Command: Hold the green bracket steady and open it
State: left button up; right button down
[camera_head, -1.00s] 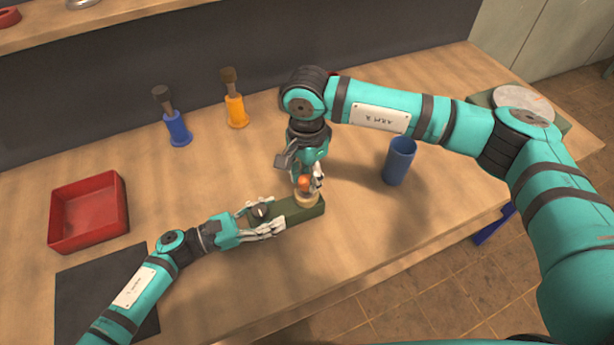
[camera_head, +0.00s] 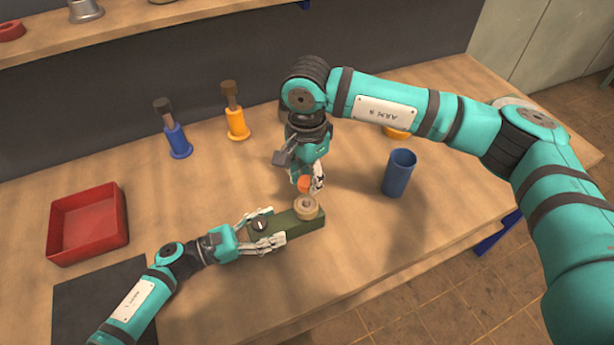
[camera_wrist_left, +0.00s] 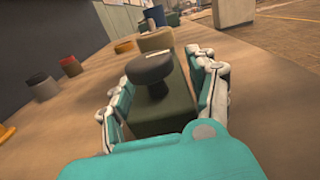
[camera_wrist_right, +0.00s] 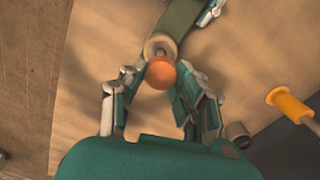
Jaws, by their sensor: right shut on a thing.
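The green bracket (camera_head: 285,227) lies on the wooden table, a long block with a dark round knob (camera_head: 260,225) near one end and a tan ring (camera_head: 306,208) at the other. My left gripper (camera_head: 265,229) has its fingers along both sides of the bracket at the knob end, as the left wrist view (camera_wrist_left: 160,110) shows. My right gripper (camera_head: 309,186) points down above the ring and is shut on a round orange piece (camera_wrist_right: 161,74). The orange piece is above the ring, with a gap between them. The ring's open centre shows in the head view.
A blue cup (camera_head: 398,173) stands right of my right gripper. Blue (camera_head: 175,138) and orange (camera_head: 236,122) handled tools stand at the back. A red tray (camera_head: 88,225) and a dark mat (camera_head: 95,300) are at left. An orange object (camera_head: 397,133) is partly hidden by my right arm.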

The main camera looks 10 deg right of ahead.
pick_arm(q)
jog(key=shift+o, duration=1)
